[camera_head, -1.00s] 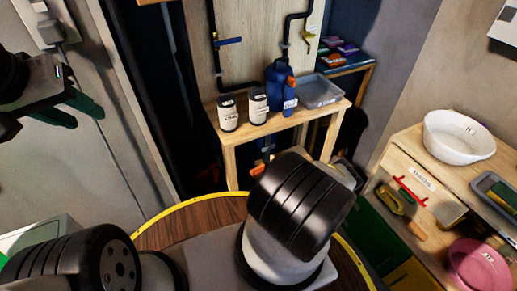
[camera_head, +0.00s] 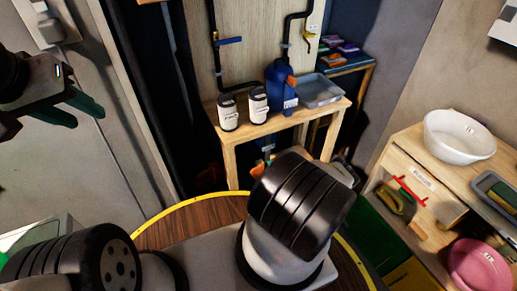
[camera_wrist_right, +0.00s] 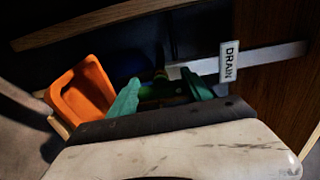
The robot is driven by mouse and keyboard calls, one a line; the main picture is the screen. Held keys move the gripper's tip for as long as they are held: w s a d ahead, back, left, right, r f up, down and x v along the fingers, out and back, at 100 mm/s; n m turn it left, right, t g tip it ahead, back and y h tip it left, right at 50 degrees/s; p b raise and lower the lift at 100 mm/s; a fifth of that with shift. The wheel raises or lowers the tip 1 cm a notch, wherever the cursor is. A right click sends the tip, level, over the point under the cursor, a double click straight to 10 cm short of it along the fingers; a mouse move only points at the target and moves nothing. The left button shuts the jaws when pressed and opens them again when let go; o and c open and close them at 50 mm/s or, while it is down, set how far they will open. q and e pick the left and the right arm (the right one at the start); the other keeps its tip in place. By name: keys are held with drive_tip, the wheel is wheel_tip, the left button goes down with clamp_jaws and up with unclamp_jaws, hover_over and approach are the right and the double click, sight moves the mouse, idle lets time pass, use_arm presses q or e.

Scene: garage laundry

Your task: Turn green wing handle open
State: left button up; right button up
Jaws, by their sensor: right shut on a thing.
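In the right wrist view, the two green fingers of my right gripper (camera_wrist_right: 161,88) are closed on the green wing handle (camera_wrist_right: 162,95), which is dark and mostly hidden between them. A white tag reading DRAIN (camera_wrist_right: 230,62) hangs just right of the fingers, in front of a pale bar. In the head view, the right gripper and the handle are hidden behind my own arm and the bench. My left gripper (camera_head: 80,112) is at the upper left, with its green fingers apart and empty, away from the handle.
An orange container (camera_wrist_right: 80,95) stands close left of the right fingers. A wooden cabinet (camera_head: 400,150) with a white basin (camera_head: 459,136) stands at right.

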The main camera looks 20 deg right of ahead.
drive_tip(key=o, duration=1.4)
drive_tip(key=shift+c, duration=0.2)
drive_tip(key=s, duration=0.7)
drive_tip(key=shift+s+d, duration=0.25)
drive_tip(key=shift+s, duration=0.15)
